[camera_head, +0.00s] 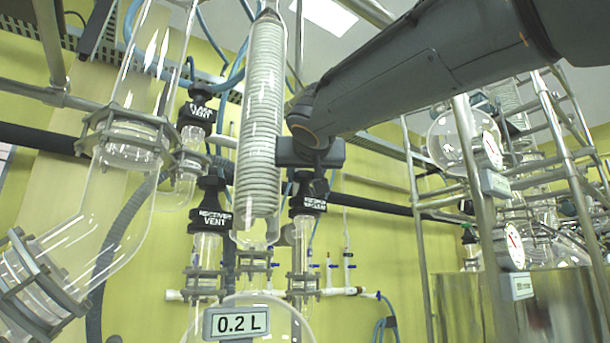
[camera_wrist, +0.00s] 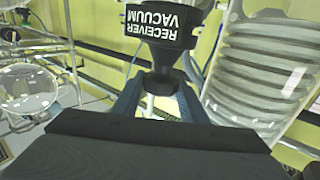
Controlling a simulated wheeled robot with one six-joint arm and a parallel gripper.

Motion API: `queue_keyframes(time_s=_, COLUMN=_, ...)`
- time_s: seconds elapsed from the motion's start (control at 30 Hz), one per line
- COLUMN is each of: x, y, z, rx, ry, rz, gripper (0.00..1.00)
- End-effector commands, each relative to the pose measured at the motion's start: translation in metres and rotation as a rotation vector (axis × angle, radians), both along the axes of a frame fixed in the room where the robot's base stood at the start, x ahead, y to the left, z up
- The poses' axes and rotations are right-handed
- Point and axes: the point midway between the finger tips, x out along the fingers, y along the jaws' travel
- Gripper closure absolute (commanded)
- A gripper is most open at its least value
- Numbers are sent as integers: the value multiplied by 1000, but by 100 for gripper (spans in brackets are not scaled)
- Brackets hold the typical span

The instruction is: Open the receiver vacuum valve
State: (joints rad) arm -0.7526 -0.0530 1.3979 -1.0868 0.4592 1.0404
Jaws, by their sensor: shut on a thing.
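The receiver vacuum valve (camera_head: 308,206) is a black, labelled valve on top of a glass column, right of the coiled condenser. Its label reads "RECEIVER VACUUM", upside down, in the wrist view (camera_wrist: 165,28). My gripper (camera_head: 313,172) is at the top of this valve. In the wrist view the two blue-grey fingers (camera_wrist: 160,88) sit on either side of the valve's narrow black handle and are shut on it. The wrist housing hides the lower part of that view. How far the handle is turned I cannot tell.
The coiled glass condenser (camera_head: 260,120) stands close to the left of my gripper. A black "RECEIVER VENT" valve (camera_head: 212,208) and another vent valve (camera_head: 196,113) are further left. A 0.2 L sign (camera_head: 236,323) is below. Metal frames with gauges (camera_head: 514,245) stand at right.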

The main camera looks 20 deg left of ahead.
Motion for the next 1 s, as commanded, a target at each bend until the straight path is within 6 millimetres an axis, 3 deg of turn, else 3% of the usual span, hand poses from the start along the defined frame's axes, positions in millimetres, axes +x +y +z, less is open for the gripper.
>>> queue_keyframes(time_s=1.0, x=1, y=8, z=-2, rx=-18, ry=16, rz=204, gripper=84)
